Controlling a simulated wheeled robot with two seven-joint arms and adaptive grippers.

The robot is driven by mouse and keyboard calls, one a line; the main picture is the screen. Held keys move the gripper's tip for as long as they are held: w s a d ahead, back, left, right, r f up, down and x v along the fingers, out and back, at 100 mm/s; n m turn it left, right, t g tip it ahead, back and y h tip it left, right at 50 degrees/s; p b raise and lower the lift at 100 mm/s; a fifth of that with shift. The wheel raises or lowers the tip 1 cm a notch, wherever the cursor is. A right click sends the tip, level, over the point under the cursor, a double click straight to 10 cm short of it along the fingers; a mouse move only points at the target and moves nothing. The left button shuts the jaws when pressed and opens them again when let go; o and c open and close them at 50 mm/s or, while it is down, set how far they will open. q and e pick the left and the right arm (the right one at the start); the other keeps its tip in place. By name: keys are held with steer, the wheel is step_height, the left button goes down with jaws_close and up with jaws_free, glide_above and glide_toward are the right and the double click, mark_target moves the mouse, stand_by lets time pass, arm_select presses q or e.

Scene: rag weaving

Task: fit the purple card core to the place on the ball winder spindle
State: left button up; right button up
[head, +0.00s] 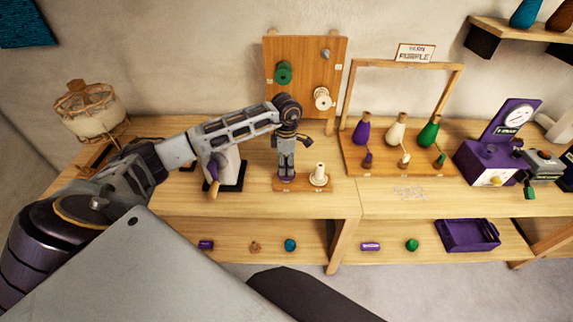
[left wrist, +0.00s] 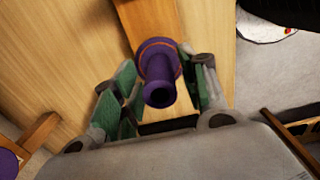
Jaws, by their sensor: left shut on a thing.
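The purple card core (left wrist: 160,62) sits between the fingers of my left gripper (left wrist: 158,85) in the left wrist view, its hollow tube end toward the camera. In the head view my left gripper (head: 287,168) points down and is shut on it. A purple bit of the core (head: 288,179) shows below the fingertips, just over or on the left part of a small wooden base (head: 305,186); I cannot tell whether they touch. A white device on a black base with a crank (head: 228,168), possibly the ball winder, is partly behind my left arm. I cannot make out its spindle. My right gripper is not in view.
A cream cone (head: 319,174) stands on the wooden base, right beside the gripper. A pegboard (head: 303,62) stands behind, and a rack with yarn cones (head: 397,130) is to the right. A purple machine (head: 486,165) stands farther right. The tabletop (head: 330,203) in front is clear.

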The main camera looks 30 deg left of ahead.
arm_select(q)
steer(key=shift+r, duration=0.2)
steer(key=shift+r+p, duration=0.55)
steer(key=shift+r, duration=0.7)
steer(key=shift+r+p, duration=0.5)
steer(key=shift+r, duration=0.1)
steer(key=shift+r+p, duration=0.3)
steer(key=shift+r, duration=0.35)
steer(key=shift+a+r, duration=0.15)
steer(key=shift+s+a+r+p, duration=0.35)
steer(key=shift+a+r+p, duration=0.15)
steer(key=shift+a+r, duration=0.35)
steer(key=s+a+r+p, duration=0.2)
steer(key=s+a+r, duration=0.2)
steer(key=a+r, duration=0.6)
steer(key=s+a+r+p, duration=0.3)
steer(key=s+a+r, duration=0.2)
steer(key=a+r, duration=0.5)
step_height(320, 180, up, 2)
steer(key=shift+s+r, duration=0.1)
steer(key=shift+s, duration=0.05)
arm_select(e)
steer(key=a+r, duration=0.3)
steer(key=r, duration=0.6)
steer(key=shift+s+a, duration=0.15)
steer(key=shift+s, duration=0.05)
